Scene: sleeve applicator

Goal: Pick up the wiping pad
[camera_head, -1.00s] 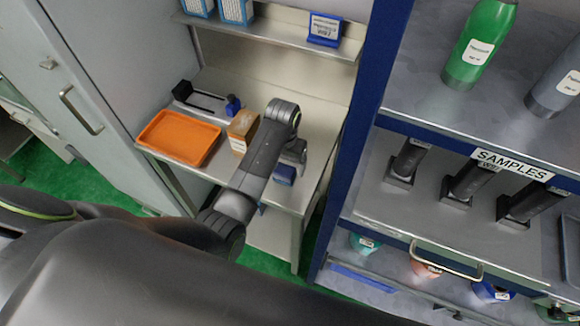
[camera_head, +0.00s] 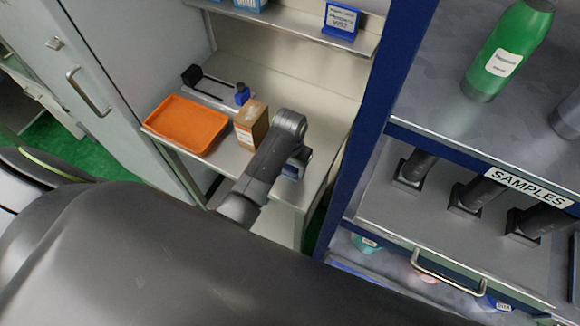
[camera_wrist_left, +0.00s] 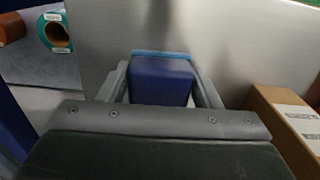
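The wiping pad (camera_wrist_left: 161,82) is a dark blue block with a lighter blue strip along its far edge. It lies between the two fingers of my left gripper (camera_wrist_left: 161,75) in the left wrist view. The fingers are apart, one close to each side of the pad, with narrow gaps seeming to show. My right gripper is out of view.
A cardboard box (camera_head: 251,124) stands left of my left gripper, with an orange tray (camera_head: 187,125) beyond it on the bench (camera_head: 225,163). A small blue bottle (camera_head: 242,94) stands behind. A blue rack post (camera_head: 372,130) and sample shelf (camera_head: 385,190) are to the right.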

